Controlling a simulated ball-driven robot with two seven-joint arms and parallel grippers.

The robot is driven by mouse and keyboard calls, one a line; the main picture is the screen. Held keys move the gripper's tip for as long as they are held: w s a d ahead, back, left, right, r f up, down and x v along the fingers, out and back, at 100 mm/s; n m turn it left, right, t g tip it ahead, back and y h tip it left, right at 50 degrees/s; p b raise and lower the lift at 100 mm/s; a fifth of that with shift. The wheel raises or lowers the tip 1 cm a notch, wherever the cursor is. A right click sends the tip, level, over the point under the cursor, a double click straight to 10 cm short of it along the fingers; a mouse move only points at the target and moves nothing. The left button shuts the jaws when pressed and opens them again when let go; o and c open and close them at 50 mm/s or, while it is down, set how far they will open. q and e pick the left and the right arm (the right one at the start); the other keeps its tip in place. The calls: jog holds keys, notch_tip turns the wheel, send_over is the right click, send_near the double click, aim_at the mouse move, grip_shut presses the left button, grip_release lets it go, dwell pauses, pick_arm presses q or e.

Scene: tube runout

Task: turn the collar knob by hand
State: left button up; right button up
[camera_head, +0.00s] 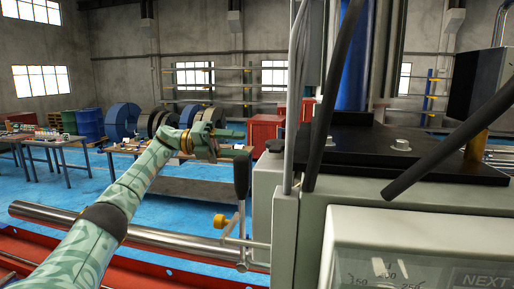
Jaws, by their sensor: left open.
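My left arm reaches in from the lower left, with a green patterned surface. My left gripper (236,143) is open, with nothing seen between its fingers, left of the grey machine. A small yellow knob (220,221) sits on a thin metal rod below the gripper, clear of it. A black-handled lever (241,176) stands upright just right of and above this knob, close under the gripper in the picture. I cannot tell for sure which of these is the collar knob. My right gripper is out of view.
A shiny metal tube (150,234) runs across above a red bed (140,262). The grey machine (330,215) with hanging dark hoses fills the right side. Tables, coils and red cabinets (264,132) stand farther back on the blue floor.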

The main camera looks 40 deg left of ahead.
pick_arm(q)
jog(key=b+x, duration=0.1)
jog(key=x, duration=0.5)
jog(key=shift+w+d, duration=0.2)
jog(key=shift+d, duration=0.05)
jog(key=shift+c, duration=0.3)
jog(key=shift+a, duration=0.1)
jog(key=c, duration=0.7)
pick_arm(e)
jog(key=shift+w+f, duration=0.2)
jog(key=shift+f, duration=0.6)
pick_arm(q)
jog(key=shift+r, duration=0.1)
